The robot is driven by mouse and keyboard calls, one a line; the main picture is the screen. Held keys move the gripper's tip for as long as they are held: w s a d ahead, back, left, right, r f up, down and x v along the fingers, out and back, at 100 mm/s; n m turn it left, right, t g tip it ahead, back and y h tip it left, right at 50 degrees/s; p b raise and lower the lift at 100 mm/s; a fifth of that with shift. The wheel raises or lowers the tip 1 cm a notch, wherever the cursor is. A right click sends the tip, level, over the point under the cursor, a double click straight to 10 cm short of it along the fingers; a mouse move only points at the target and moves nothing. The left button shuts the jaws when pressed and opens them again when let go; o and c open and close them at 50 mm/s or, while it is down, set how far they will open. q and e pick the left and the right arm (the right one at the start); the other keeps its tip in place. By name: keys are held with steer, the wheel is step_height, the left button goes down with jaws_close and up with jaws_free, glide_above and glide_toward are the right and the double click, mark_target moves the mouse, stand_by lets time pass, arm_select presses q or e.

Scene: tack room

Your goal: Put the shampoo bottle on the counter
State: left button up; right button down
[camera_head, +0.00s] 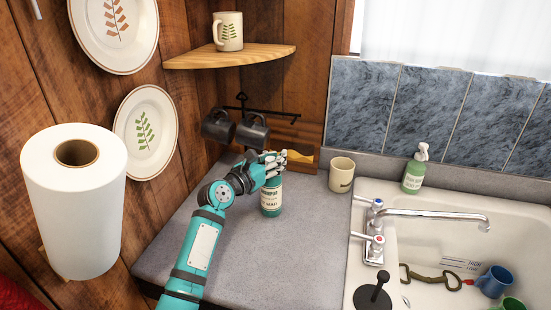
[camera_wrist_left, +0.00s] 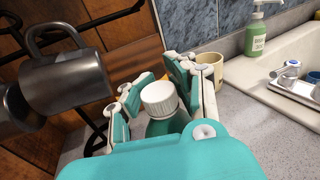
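The shampoo bottle (camera_head: 271,199) is green with a pale label and stands upright, its base appearing to rest on the grey counter (camera_head: 300,255). My left gripper (camera_head: 277,160) is at the top of the bottle and hides its cap in the head view. In the left wrist view the white cap (camera_wrist_left: 159,98) shows between the spread fingers (camera_wrist_left: 160,88), which look open on both sides of it. Whether a finger touches the bottle is hidden. My right gripper is in neither view.
A cream cup (camera_head: 341,175) stands right of the bottle. A green pump bottle (camera_head: 414,172) is behind the sink (camera_head: 505,225). Dark mugs (camera_head: 252,131) hang from a rack behind my gripper. A paper towel roll (camera_head: 75,200) is at left. The front counter is clear.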

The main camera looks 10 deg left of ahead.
arm_select(q)
steer(key=shift+o, duration=1.2)
steer(key=shift+s, duration=0.15)
steer(key=b+v, duration=0.1)
steer(key=v, duration=1)
steer(key=shift+s+a, duration=0.2)
steer(key=shift+s, duration=0.15)
